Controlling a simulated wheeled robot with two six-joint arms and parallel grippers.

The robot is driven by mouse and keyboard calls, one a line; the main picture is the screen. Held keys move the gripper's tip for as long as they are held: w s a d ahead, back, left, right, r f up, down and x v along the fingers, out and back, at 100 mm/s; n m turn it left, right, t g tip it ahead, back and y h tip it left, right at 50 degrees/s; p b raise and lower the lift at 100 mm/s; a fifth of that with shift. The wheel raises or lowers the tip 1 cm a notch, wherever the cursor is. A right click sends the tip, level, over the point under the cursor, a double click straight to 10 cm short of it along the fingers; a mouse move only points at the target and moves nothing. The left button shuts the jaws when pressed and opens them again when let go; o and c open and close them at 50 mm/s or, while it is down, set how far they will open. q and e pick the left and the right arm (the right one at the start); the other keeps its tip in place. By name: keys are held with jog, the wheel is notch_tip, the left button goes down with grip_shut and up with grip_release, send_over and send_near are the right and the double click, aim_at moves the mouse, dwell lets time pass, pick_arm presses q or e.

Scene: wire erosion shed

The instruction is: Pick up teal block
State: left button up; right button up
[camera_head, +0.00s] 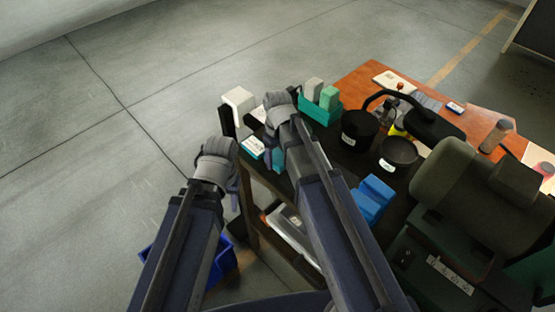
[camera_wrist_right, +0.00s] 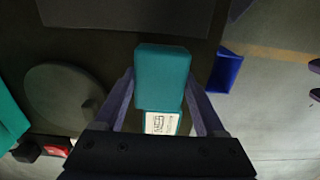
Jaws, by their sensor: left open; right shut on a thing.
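The teal block (camera_wrist_right: 161,76) is between the two fingers of my right gripper (camera_wrist_right: 160,98) in the right wrist view, with a finger against each side. In the head view my right gripper (camera_head: 271,150) is over the left part of the dark cart top, and a teal patch of the block (camera_head: 279,159) shows beside it, mostly hidden by the arm. I cannot tell how far the block is above the surface. My left gripper (camera_head: 232,184) is open and empty, left of the cart's edge.
A teal box with a white label (camera_head: 252,147) lies close to the right gripper. A teal holder (camera_head: 321,112) with light green blocks, a white block (camera_head: 238,105), black round containers (camera_head: 359,129) and a blue block (camera_head: 371,197) crowd the cart.

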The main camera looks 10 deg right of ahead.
aim_at(277, 156)
jog(key=c, duration=0.4)
jog(key=shift+c, duration=0.2)
notch_tip(277, 156, up, 10)
jog(key=p, duration=1)
